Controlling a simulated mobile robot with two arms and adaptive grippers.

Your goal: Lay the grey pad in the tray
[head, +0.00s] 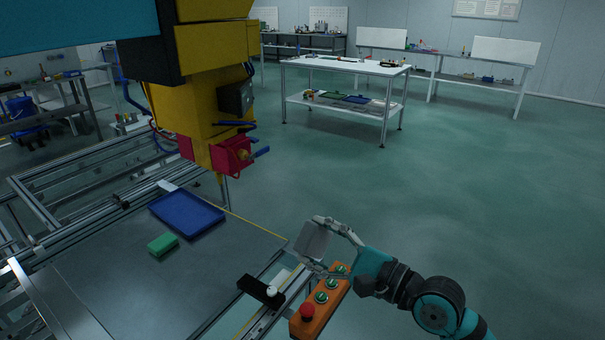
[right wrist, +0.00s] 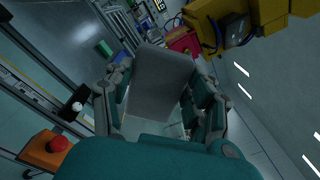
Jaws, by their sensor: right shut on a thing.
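The grey pad (head: 312,241) is held by my right gripper (head: 325,244), which is shut on it to the right of the work plate. In the right wrist view the grey pad (right wrist: 160,85) stands between the two fingers of the right gripper (right wrist: 160,105). The blue tray (head: 187,214) lies on the dark plate, left of and apart from the pad, and looks empty. A small blue patch that may be the tray (right wrist: 122,57) shows left of the pad in the right wrist view. My left gripper is not in view.
A green block (head: 163,245) lies on the plate (head: 150,295) in front of the tray. A yellow machine head (head: 205,110) with a red part hangs above the tray's right. An orange button box (head: 320,300) stands below my right gripper. A black-and-white piece (head: 262,290) sits by the plate's edge.

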